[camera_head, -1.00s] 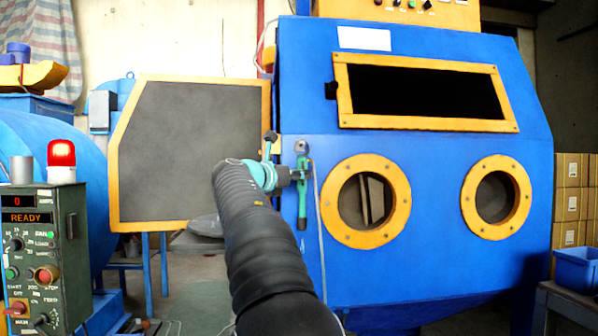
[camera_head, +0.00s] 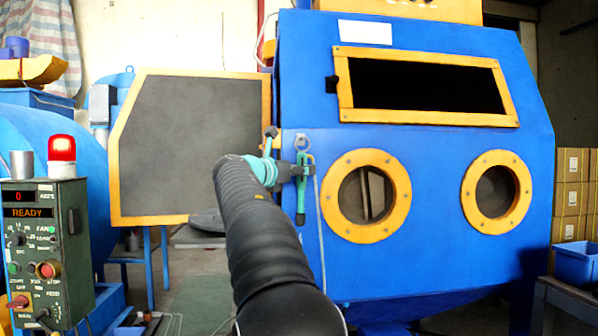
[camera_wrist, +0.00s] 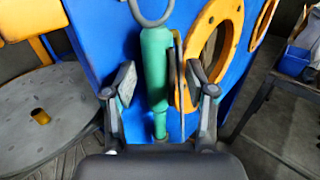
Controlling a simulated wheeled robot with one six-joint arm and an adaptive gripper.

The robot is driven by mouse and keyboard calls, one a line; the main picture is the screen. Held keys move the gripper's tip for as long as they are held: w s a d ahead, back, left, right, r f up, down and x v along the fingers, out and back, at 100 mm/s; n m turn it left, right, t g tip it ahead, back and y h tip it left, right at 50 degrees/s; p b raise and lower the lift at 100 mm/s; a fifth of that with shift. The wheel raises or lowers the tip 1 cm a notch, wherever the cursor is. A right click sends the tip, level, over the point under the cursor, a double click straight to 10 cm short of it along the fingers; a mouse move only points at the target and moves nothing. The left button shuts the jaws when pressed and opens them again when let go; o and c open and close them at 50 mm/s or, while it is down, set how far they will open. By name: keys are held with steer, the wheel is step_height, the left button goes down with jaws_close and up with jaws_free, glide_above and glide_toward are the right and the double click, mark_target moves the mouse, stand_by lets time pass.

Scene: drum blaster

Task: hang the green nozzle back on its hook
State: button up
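The green nozzle (camera_head: 301,200) is upright against the blue cabinet's front left edge in the head view. In the wrist view the nozzle (camera_wrist: 155,65) stands between the two fingers of my gripper (camera_wrist: 160,82). Gaps show between both finger pads and the nozzle, so the gripper looks open around it. A grey ring-shaped hook (camera_head: 304,141) sits at the nozzle's top. The hook's loop (camera_wrist: 152,20) also shows at the wrist view's top edge; I cannot tell if the nozzle bears on it. My gripper (camera_head: 291,171) partly hides the nozzle in the head view.
The blue cabinet (camera_head: 440,225) has yellow-ringed ports (camera_head: 397,210) right of the nozzle. Its open yellow-framed door (camera_head: 190,150) stands at left. A thin hose (camera_head: 320,240) hangs beside the nozzle. A round grey turntable (camera_wrist: 45,115) lies at lower left.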

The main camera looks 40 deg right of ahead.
steer(key=shift+a, duration=0.1)
steer(key=v, duration=1.1)
steer(key=shift+a, duration=0.4)
steer(key=s+a+f+m+y, duration=0.1)
steer(key=a+f+m+y, duration=0.2)
steer(key=f, duration=0.5)
steer(key=a+f+m+y, duration=0.2)
steer(key=f+m, duration=0.2)
steer(key=f, duration=0.4)
steer(key=s+a+f+m+y, duration=0.1)
steer(key=a+f+m+y, duration=0.2)
steer(key=f, duration=0.4)
steer(key=s+a+f+m+y, duration=0.3)
steer(key=s+a+f, duration=0.2)
steer(key=s, duration=0.4)
steer(key=s+a+f+m+y, duration=0.3)
steer(key=s+a+f, duration=0.3)
steer(key=s, duration=0.3)
steer(key=s+a+f+m+t+y, duration=0.1)
steer(key=s+a+f+m+y, duration=0.2)
steer(key=s+a+f, duration=0.3)
steer(key=shift+s+a+m+p, duration=0.4)
steer(key=shift+s+m, duration=0.4)
steer(key=shift+s, duration=0.95)
